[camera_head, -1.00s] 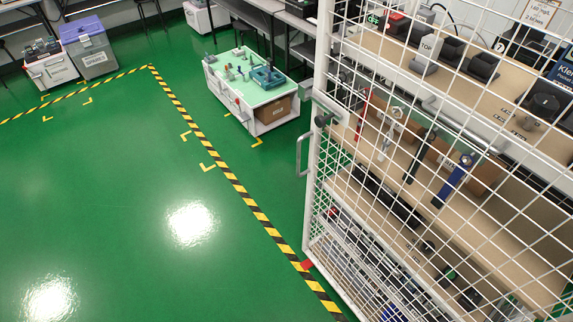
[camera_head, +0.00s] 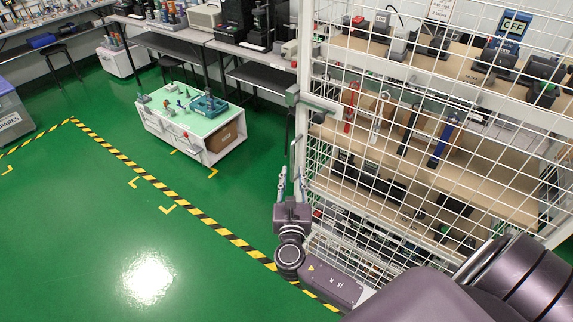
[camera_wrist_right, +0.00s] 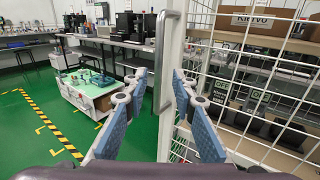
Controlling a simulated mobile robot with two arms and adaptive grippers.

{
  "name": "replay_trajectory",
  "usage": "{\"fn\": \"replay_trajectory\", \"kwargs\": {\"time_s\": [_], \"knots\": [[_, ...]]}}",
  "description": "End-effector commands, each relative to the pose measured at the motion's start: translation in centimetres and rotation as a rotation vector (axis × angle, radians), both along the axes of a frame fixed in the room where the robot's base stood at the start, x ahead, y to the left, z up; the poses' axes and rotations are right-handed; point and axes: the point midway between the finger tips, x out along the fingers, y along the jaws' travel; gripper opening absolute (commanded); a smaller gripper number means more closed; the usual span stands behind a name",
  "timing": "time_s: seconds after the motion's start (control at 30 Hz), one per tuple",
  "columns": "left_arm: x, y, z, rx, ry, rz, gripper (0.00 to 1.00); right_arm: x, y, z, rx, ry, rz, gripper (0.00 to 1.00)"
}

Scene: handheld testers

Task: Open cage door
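The cage door (camera_head: 304,70) is a white frame with wire mesh. It stands on the right of the head view, in front of shelves, and looks closed. Its grey bar handle (camera_head: 296,150) is on the left upright, below a grey latch block (camera_head: 292,96). My right gripper (camera_head: 291,176) is open at the handle's lower part, fingers pointing up. In the right wrist view the handle (camera_wrist_right: 165,60) runs upright between the two blue-padded fingers (camera_wrist_right: 160,82), with gaps on both sides. Contact is not visible. My left gripper is out of view.
Behind the mesh, shelves hold hanging tools and devices. A white cart (camera_head: 195,120) with a green top stands left of the cage. Benches (camera_head: 180,42) line the back wall. Green floor (camera_head: 80,220) left of the yellow-black tape (camera_head: 190,210) is clear.

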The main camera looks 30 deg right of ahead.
Motion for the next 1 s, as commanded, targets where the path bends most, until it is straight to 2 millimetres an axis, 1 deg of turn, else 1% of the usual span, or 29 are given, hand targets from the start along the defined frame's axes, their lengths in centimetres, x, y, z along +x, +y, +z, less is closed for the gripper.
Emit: {"fn": "replay_trajectory", "kwargs": {"time_s": [0.03, 0.1, 0.3, 0.43, 0.67, 0.8, 0.9, 1.0], "knots": [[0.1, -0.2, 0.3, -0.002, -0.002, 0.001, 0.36, 0.9, -0.5, 0.2, -0.002, -0.001, 0.000, 0.25], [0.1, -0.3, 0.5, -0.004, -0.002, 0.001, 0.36, 1.8, -1.2, 0.2, -0.002, -0.001, 0.000, 0.25], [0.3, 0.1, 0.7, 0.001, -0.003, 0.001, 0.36, 3.8, -2.5, 0.1, 0.001, -0.001, 0.000, 0.25], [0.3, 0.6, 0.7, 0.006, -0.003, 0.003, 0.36, 4.2, -2.8, 0.0, 0.003, 0.001, 0.001, 0.25], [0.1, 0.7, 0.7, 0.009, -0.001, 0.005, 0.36, 4.2, -2.8, -0.1, 0.004, 0.000, 0.001, 0.25], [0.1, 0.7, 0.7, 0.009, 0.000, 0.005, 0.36, 4.2, -2.8, -0.1, 0.004, 0.001, 0.001, 0.09], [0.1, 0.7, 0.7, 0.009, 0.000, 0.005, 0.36, 4.2, -2.8, -0.1, 0.004, 0.001, 0.001, 0.00], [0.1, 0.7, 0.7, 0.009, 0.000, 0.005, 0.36, 4.2, -2.8, -0.1, 0.004, 0.001, 0.001, 0.00]]}}
